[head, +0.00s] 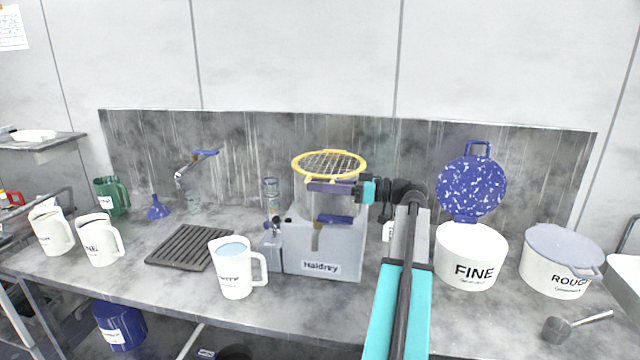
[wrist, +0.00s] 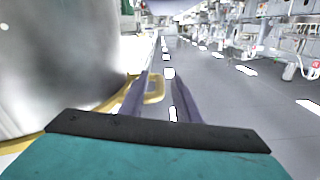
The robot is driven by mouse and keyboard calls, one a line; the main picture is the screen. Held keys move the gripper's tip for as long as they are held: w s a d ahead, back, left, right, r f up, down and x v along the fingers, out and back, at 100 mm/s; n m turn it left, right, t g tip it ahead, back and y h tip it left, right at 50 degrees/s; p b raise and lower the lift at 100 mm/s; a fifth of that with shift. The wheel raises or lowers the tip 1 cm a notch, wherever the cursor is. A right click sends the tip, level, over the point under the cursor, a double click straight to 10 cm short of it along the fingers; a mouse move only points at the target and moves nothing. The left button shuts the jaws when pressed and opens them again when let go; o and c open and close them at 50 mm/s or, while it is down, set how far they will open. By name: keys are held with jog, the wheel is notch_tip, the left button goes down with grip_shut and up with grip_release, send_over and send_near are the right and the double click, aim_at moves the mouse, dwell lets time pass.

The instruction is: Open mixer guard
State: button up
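The mixer (head: 322,245) is a pale grey unit labelled "Haldrey" at the middle of the bench. Its guard (head: 328,164), a yellow ring with dark mesh, lies over the bowl at the top. My gripper (head: 318,186) reaches in from the right, its purple fingers just below the guard's front rim. In the wrist view, my gripper (wrist: 160,82) has its two fingers apart. A yellow loop of the guard (wrist: 154,90) shows between them, close to the left finger; I cannot tell if they touch. The bowl (wrist: 65,60) fills the left of that view.
A white jug (head: 235,268) of bluish liquid stands front left of the mixer. A dark ribbed mat (head: 188,246) lies further left. The FINE tub (head: 471,258) with its blue lid raised and the closed ROUGH tub (head: 556,265) stand right. A steel back panel (head: 240,135) runs behind.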

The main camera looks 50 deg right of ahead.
jog(key=shift+w, duration=0.1)
grip_shut()
jog(key=shift+r, duration=0.1)
dwell(0.3)
